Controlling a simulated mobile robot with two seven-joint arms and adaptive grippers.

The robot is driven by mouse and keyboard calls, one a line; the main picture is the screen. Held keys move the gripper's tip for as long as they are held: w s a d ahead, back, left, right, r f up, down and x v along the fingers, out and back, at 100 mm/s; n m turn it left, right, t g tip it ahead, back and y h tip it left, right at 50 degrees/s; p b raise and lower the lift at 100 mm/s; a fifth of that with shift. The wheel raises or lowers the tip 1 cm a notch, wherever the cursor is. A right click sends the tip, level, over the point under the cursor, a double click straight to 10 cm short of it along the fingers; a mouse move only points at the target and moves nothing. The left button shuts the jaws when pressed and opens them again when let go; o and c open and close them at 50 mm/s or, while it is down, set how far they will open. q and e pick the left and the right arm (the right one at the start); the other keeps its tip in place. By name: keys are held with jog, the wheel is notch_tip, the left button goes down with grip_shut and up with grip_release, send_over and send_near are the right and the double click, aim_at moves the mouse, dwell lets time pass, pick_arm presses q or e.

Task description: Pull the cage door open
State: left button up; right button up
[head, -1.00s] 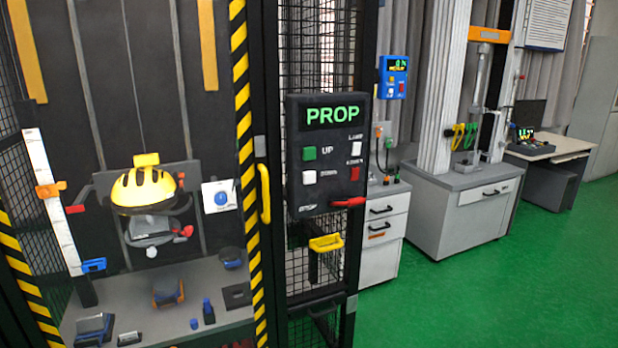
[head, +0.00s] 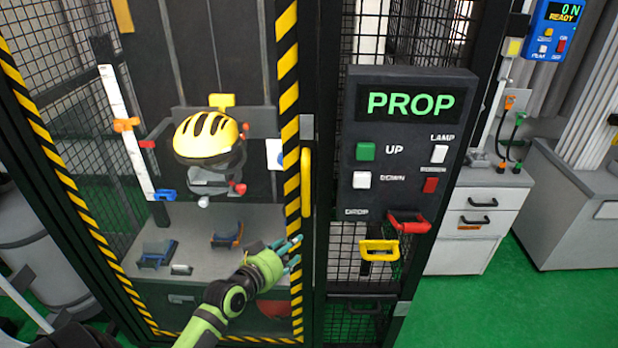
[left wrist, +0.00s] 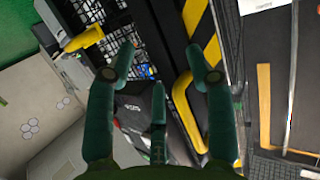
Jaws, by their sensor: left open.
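The cage door (head: 287,95), framed in yellow and black stripes, stands shut in the head view. Its upright yellow handle (head: 306,183) is on the door's right edge, beside the control panel. My left gripper (head: 294,254) is open and empty, below and slightly left of the handle. In the left wrist view, the yellow handle (left wrist: 184,108) shows between and beyond the spread fingers of my left gripper (left wrist: 163,60), nearer the right finger. I see no clear contact with it. My right gripper is not in view.
The control panel (head: 409,150) reads PROP and has several buttons, with a red lever (head: 409,222) and a yellow handle (head: 379,250) below. A yellow helmet (head: 208,138) hangs inside the cage. Green floor (head: 470,312) lies open at the right.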

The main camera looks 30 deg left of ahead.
aim_at(306, 180)
pick_arm(q)
jog(key=r+t, duration=0.1)
jog(key=r, duration=0.5)
jog(key=w+r+m+t+p, duration=0.1)
jog(key=r, duration=0.4)
jog(key=w+d+r+t+p, duration=0.1)
jog(key=r, duration=0.5)
jog(key=shift+w+r+h, duration=0.25)
jog(key=shift+r+h, duration=0.1)
jog(key=shift+h, duration=0.05)
jog(key=w+p, duration=0.1)
jog(key=w, duration=0.2)
jog(key=shift+w+f, duration=0.15)
jog(key=shift+w, duration=0.2)
jog(key=shift+w+f, duration=0.1)
jog(key=shift+w, duration=0.35)
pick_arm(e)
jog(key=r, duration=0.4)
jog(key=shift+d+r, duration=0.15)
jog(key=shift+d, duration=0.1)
pick_arm(q)
grip_shut()
